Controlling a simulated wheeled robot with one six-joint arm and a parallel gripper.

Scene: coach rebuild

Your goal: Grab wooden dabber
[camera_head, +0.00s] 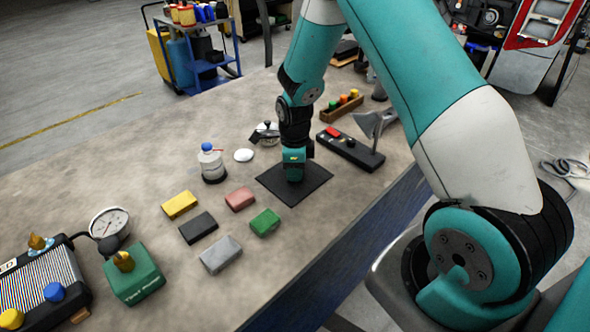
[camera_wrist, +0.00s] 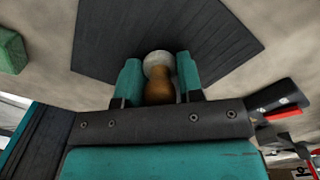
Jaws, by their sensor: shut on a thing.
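My gripper (camera_wrist: 160,85) is shut on the wooden dabber (camera_wrist: 159,88) in the wrist view. The dabber has a brown wooden handle and a pale rounded end, and it sits between the two teal fingers. A black mat (camera_wrist: 105,45) lies beneath and beyond it. In the head view my gripper (camera_head: 293,172) points down low over the black mat (camera_head: 309,188), and the dabber is hidden there. I cannot tell whether the dabber touches the mat.
Yellow (camera_head: 179,204), red (camera_head: 240,198), black (camera_head: 198,228), green (camera_head: 265,222) and grey (camera_head: 220,254) blocks lie left of the mat. A bottle (camera_head: 211,164) and a white disc (camera_head: 244,155) stand behind them. A black bar-shaped device (camera_head: 350,152) lies right of my gripper.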

